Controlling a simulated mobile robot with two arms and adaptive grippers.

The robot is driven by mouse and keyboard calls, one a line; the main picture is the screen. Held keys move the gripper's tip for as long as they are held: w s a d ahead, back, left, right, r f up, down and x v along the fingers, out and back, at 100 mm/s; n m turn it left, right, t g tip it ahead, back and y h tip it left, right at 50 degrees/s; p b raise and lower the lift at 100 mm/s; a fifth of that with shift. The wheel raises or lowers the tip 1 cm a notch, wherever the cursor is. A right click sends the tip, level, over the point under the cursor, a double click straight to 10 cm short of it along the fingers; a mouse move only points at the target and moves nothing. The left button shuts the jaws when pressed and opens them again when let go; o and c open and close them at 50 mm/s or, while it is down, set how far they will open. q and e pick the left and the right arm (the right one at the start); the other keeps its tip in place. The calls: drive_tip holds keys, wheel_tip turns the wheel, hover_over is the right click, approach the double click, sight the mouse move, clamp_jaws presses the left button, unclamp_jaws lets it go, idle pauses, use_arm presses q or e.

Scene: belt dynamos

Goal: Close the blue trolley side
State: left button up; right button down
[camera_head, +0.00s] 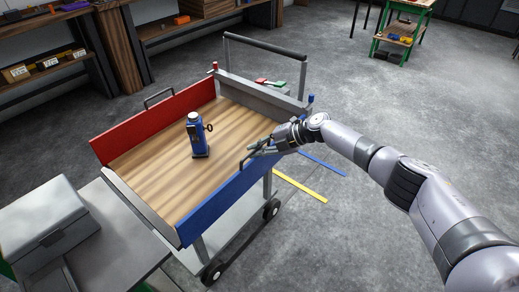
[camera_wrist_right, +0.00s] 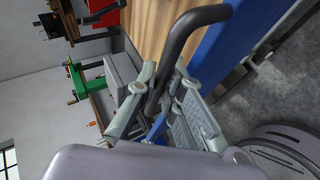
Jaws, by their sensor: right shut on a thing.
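The trolley has a wooden deck (camera_head: 165,180), a red side (camera_head: 150,128) standing up on the far left, and a blue side (camera_head: 225,198) along the near right edge. The blue side looks roughly upright, but its exact tilt is hard to tell. My right gripper (camera_head: 256,150) is at the blue side's top edge, shut on its dark handle (camera_wrist_right: 190,22). In the right wrist view the handle bar passes between the fingers (camera_wrist_right: 165,100), with the blue side (camera_wrist_right: 215,45) just beyond. My left gripper is not in view.
A blue bottle-like device (camera_head: 198,138) stands on the deck. A grey case (camera_head: 40,220) sits on a table at the lower left. Shelves (camera_head: 45,75) line the back left, and a green table (camera_head: 402,30) stands far right.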

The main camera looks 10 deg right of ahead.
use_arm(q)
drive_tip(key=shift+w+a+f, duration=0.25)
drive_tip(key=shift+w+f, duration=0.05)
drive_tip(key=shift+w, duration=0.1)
use_arm(e)
drive_tip(key=shift+w+a+r, duration=0.15)
drive_tip(key=shift+w+a, duration=0.4)
drive_tip(key=shift+w, duration=0.15)
drive_tip(key=c, duration=1.7)
unclamp_jaws()
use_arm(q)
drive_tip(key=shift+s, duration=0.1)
use_arm(e)
drive_tip(key=v, duration=1.2)
drive_tip(key=shift+a, duration=0.1)
